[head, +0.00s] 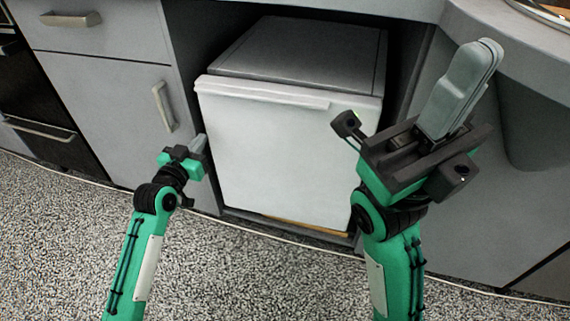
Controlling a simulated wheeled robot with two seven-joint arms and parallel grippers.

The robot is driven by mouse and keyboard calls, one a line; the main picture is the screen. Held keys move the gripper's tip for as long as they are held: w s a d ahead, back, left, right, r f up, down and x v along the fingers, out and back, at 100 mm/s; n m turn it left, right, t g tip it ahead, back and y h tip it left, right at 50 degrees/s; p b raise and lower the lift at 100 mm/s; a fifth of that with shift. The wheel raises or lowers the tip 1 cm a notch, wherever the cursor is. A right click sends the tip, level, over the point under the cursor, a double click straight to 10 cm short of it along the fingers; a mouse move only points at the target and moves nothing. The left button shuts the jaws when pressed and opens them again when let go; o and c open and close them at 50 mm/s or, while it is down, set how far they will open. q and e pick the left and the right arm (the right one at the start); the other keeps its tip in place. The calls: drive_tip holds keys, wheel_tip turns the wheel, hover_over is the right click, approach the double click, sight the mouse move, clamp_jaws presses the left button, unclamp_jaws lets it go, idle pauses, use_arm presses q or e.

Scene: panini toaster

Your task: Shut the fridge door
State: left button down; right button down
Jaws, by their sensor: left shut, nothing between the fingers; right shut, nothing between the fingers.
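The white fridge (290,55) stands in a recess under the counter. Its door (270,160) faces me and lies against or very near the body. Its left edge sticks out slightly past the body, and I cannot tell whether a small gap remains there. My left gripper (198,144) is shut and empty, just by the door's left edge; contact is unclear. My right gripper (487,52) is shut and empty, raised in front of the cabinet right of the fridge. My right arm hides part of the door's right side.
A grey cabinet with a drawer (95,25) and a handled door (110,115) stands left of the fridge. A dark oven (40,110) is at the far left. The counter (515,35) curves out at the upper right. The speckled floor (270,280) in front is clear.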

sight(209, 131)
use_arm(q)
drive_tip(key=shift+d+p+x, duration=0.2)
drive_tip(key=shift+p+x, duration=0.1)
drive_tip(key=shift+x, duration=1.25)
drive_tip(key=shift+s, duration=0.15)
drive_tip(key=s+r+p, duration=0.1)
drive_tip(key=p, duration=0.1)
drive_tip(key=s+a+r+p, duration=0.1)
drive_tip(key=r+p, duration=0.1)
drive_tip(key=shift+s+a, duration=0.25)
drive_tip(key=shift+s, duration=0.05)
